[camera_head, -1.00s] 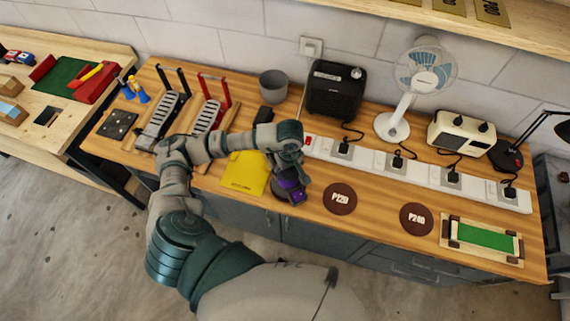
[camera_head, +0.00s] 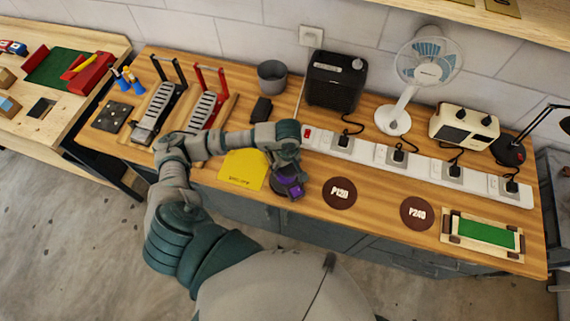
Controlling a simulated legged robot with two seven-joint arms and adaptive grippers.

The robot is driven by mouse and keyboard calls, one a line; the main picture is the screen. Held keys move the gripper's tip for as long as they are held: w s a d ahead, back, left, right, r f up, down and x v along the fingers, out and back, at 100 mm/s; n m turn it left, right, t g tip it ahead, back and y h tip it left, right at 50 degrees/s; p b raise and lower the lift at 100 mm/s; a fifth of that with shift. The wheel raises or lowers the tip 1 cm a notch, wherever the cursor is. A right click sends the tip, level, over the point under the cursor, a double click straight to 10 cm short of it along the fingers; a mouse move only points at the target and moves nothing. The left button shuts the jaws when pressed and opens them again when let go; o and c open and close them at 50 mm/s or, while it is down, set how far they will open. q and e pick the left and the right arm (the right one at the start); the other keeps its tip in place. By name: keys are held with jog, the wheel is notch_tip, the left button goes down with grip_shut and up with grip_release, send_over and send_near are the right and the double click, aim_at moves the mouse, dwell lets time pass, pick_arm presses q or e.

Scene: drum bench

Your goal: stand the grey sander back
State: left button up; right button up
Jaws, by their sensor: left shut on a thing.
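My left gripper (camera_head: 287,177) is at the front of the wooden bench, pointing down, and is shut on a dark grey sander with purple parts (camera_head: 291,190). The hand covers much of the sander. The sander is low over the bench top, between the yellow sheet and the disc marked P120 (camera_head: 339,193); I cannot tell whether it touches the wood. My right gripper is not in view.
A yellow sheet (camera_head: 242,170) lies left of the hand. A black block (camera_head: 262,109), a grey pot (camera_head: 272,76) and a black speaker-like box (camera_head: 335,82) stand behind. A white power strip (camera_head: 367,154) runs rightward. The disc marked P240 (camera_head: 417,214) lies right.

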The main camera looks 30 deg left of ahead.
pick_arm(q)
jog(key=shift+f, duration=0.15)
jog(key=shift+a+f+b, duration=0.2)
jog(key=shift+a+b, duration=0.05)
jog(key=shift+b, duration=0.15)
jog(key=shift+s+f, duration=0.15)
jog(key=shift+f, duration=0.05)
jog(key=shift+c, duration=1.4)
jog(key=o, duration=1.7)
jog(key=shift+f, duration=0.15)
jog(key=shift+w+a, duration=0.2)
jog(key=shift+a, duration=0.1)
jog(key=shift+r+p, duration=0.35)
jog(key=shift+r, duration=0.15)
jog(key=shift+s+d+r+p, duration=0.1)
jog(key=shift+d+r+p, duration=0.05)
jog(key=shift+r+p, duration=0.45)
jog(key=r+b, duration=0.1)
jog(key=r, duration=0.5)
jog(key=r+b, duration=0.1)
jog(key=r, duration=0.3)
jog(key=shift+d+r+b, duration=0.1)
jog(key=shift+d+b, duration=0.25)
jog(key=shift+d, duration=0.05)
jog(key=shift+a+r, duration=0.15)
jog(key=shift+r, duration=0.4)
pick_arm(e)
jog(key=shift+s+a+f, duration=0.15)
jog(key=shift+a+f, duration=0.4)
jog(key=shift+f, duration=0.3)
